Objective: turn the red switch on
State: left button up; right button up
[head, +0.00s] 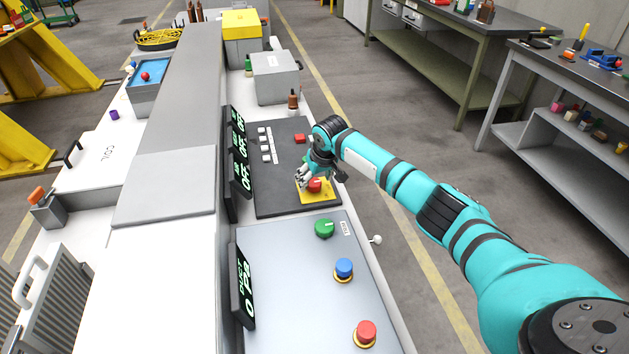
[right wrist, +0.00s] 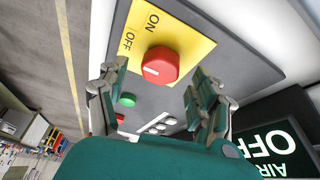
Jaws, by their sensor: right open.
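The red switch (head: 315,185) is a round knob on a yellow plate (head: 327,198) at the near end of a dark panel. In the right wrist view the red switch (right wrist: 160,65) carries a short white mark, and the plate (right wrist: 185,35) reads ON and OFF. Which label the mark points to I cannot tell for sure. My right gripper (head: 306,174) is just above the switch, partly covering it. In the right wrist view the right gripper (right wrist: 156,88) is open, its fingers on either side of the knob, with nothing held. My left gripper is out of view.
Displays reading OFF (head: 238,150) stand along the dark panel's left edge. White switches (head: 266,145) and a small red block (head: 299,139) are farther back. Nearer are a green knob (head: 324,228), a blue button (head: 344,268) and a red button (head: 366,332). A grey box (head: 276,78) stands behind.

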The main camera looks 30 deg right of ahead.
jog(key=shift+x, duration=0.8)
jog(key=shift+c, duration=0.3)
jog(key=shift+r, duration=0.1)
jog(key=c, duration=1.1)
